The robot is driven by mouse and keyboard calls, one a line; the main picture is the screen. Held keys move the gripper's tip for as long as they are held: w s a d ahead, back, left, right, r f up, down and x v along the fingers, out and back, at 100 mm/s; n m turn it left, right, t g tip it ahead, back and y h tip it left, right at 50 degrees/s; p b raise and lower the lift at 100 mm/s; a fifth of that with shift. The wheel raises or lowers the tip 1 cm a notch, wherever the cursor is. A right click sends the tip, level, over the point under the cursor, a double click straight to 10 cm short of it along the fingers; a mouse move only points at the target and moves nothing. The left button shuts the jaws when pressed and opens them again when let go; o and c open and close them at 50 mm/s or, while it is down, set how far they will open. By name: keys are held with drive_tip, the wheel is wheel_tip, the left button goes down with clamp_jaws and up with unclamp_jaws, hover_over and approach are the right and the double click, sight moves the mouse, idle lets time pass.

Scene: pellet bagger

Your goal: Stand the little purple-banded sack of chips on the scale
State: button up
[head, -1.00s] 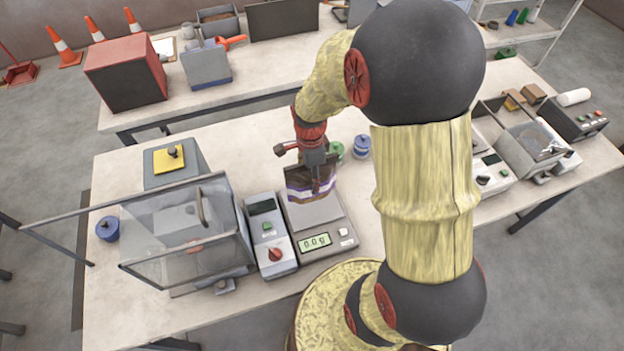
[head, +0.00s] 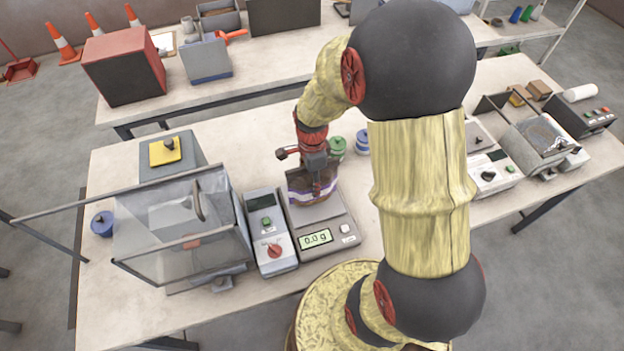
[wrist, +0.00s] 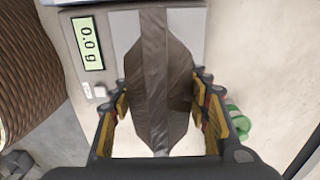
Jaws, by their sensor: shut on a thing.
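The little purple-banded sack (head: 312,187) is dark brown with a purple and white band. My gripper (head: 318,176) is shut on it from above and holds it upright over the scale's plate. The scale (head: 318,225) is grey and its display (head: 316,239) reads 0.0 g. In the wrist view the sack (wrist: 157,75) fills the space between my gripper's fingers (wrist: 162,103), with the scale (wrist: 88,55) behind it. The sack's underside is hidden, so I cannot tell whether it touches the plate.
A device with a red knob (head: 272,232) stands directly left of the scale. A clear-walled chamber (head: 180,235) is farther left. Green (head: 337,146) and blue (head: 362,142) lidded jars stand behind the scale.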

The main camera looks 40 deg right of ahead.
drive_tip(key=shift+f+b, duration=0.3)
drive_tip(key=shift+f, duration=0.2)
drive_tip(key=o, duration=1.8)
wheel_tip(320, 180, up, 12)
drive_tip(key=shift+r, duration=0.1)
